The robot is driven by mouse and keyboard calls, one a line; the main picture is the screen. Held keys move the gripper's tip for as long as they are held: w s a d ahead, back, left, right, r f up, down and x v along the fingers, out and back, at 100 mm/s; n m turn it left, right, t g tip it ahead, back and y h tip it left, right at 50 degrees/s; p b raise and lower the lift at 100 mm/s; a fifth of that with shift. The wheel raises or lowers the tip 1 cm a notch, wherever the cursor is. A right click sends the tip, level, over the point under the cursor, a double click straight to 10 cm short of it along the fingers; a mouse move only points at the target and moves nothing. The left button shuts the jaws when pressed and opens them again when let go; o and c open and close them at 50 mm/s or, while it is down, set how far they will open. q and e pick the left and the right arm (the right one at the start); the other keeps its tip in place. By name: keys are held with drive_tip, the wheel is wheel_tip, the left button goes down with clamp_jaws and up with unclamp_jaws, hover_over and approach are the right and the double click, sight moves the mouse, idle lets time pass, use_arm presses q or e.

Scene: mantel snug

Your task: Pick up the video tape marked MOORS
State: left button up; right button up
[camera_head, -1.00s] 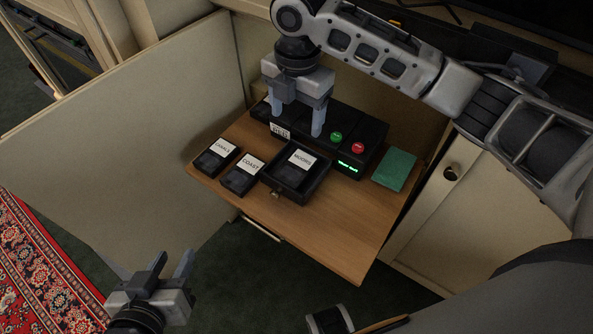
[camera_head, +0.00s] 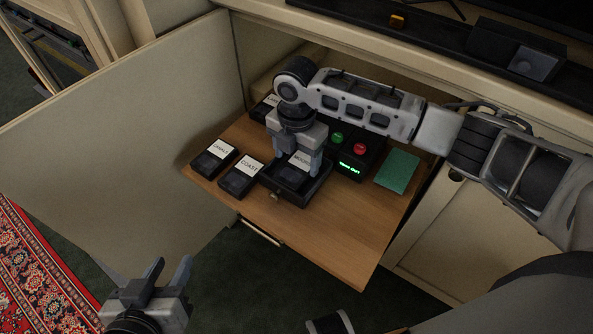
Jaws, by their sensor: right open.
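The video tape marked MOORS (camera_head: 297,161) lies in a black open-topped tray (camera_head: 286,196) on the wooden pull-out shelf. Its white label faces up and is partly hidden by my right gripper. My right gripper (camera_head: 297,167) is open, pointing down over the tray, with its fingers to either side of the MOORS tape; I cannot tell if they touch it. My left gripper (camera_head: 168,272) is open and empty at the lower left, well away from the shelf.
Tapes marked CANALS (camera_head: 214,158) and COAST (camera_head: 241,177) lie left of the tray. Behind is a black machine (camera_head: 352,163) with green and red buttons. A green box (camera_head: 397,171) lies at right. The shelf's front right (camera_head: 335,235) is clear.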

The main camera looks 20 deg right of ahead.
sight(296, 171)
wheel_tip(296, 171, down, 3)
drive_tip(key=shift+r, duration=0.15)
drive_tip(key=c, duration=0.8)
drive_tip(key=shift+r, duration=0.1)
